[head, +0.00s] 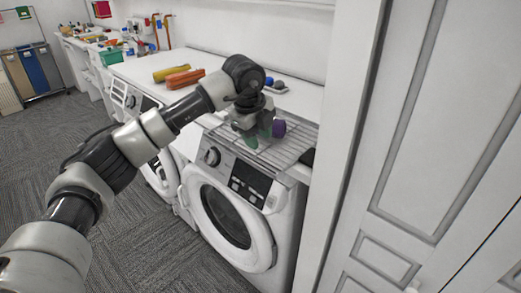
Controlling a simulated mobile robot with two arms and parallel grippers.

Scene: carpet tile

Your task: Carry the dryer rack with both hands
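The dryer rack (289,152), a flat grid of thin metal wires, lies over the top of the white front-loading dryer (244,190). My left arm reaches in from the left and bends down at the wrist. My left gripper (250,136) points down over the left part of the rack. Its fingertips are small and mixed with a green item, so I cannot tell whether they are open or shut, or touch the wires. A purple item (279,128) sits beside the gripper, on or just behind the rack. My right gripper is not in view.
A small dark thing (307,157) is at the rack's right end. Orange (184,78) and yellow (171,72) rolled items lie on the white counter behind. A white panelled door (430,120) stands close on the right. Carpet at lower left is clear.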

